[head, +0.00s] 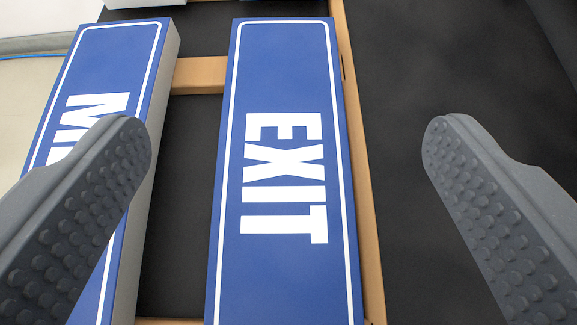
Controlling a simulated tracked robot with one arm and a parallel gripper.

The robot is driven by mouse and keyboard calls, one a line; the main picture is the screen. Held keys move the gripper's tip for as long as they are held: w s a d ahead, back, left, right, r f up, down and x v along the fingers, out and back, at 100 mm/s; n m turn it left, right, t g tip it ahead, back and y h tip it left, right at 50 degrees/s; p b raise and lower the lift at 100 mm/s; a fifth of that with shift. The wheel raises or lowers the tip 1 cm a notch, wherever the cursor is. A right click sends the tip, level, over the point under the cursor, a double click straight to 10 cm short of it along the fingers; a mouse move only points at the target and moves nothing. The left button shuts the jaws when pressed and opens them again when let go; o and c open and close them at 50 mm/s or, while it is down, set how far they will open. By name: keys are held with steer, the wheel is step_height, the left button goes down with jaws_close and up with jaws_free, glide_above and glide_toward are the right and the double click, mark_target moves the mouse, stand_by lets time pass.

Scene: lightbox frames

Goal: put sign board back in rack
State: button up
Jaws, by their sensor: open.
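A blue sign board with a white border and the word EXIT (232,190) lies in the middle of the head view, its lettering turned sideways. It rests within a tan wooden rack (200,74). A second blue board (122,60) lies left of it, its text partly hidden behind my left finger; only an M and part of another letter show. My gripper (287,145) is open and empty, with its grey studded fingers on either side of the EXIT board. The left finger overlaps the second board in view, and the right finger is over the dark surface.
A dark flat surface (420,60) lies right of the rack and is clear. A dark gap separates the two boards. Part of another board (140,3) shows at the top edge. A pale floor with a blue line (40,56) is at the upper left.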

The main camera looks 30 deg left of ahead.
steer(key=s+a, duration=0.1)
steer(key=s, duration=0.4)
steer(key=s+a+r, duration=0.1)
steer(key=s, duration=0.4)
steer(key=s+a, duration=0.1)
steer(key=s, duration=0.4)
steer(key=shift+s+a+r, duration=0.2)
steer(key=shift+s+a, duration=0.1)
steer(key=w+d+r+n+t+h, duration=0.2)
steer(key=w+r+t+h, duration=0.1)
steer(key=w+r, duration=0.85)
steer(key=w+a+r+m+t+h, duration=0.1)
steer(key=w+r+t+h, duration=0.15)
steer(key=r, duration=0.85)
steer(key=w+r+m+t+h, duration=0.1)
steer(key=r+m+h, duration=0.15)
steer(key=r, duration=0.75)
step_height(320, 180, up, 9)
steer(key=s+a+m+h, duration=0.2)
steer(key=s+a+r+m+y, duration=0.1)
steer(key=s+a+r, duration=0.4)
steer(key=s+r, duration=0.2)
steer(key=s+a+r+m+g+y, duration=0.1)
steer(key=s+a+r+m+y, duration=0.1)
steer(key=s+a+r, duration=0.3)
step_height(320, 180, up, 2)
steer(key=shift+s, duration=1.25)
steer(key=shift+a, duration=0.1)
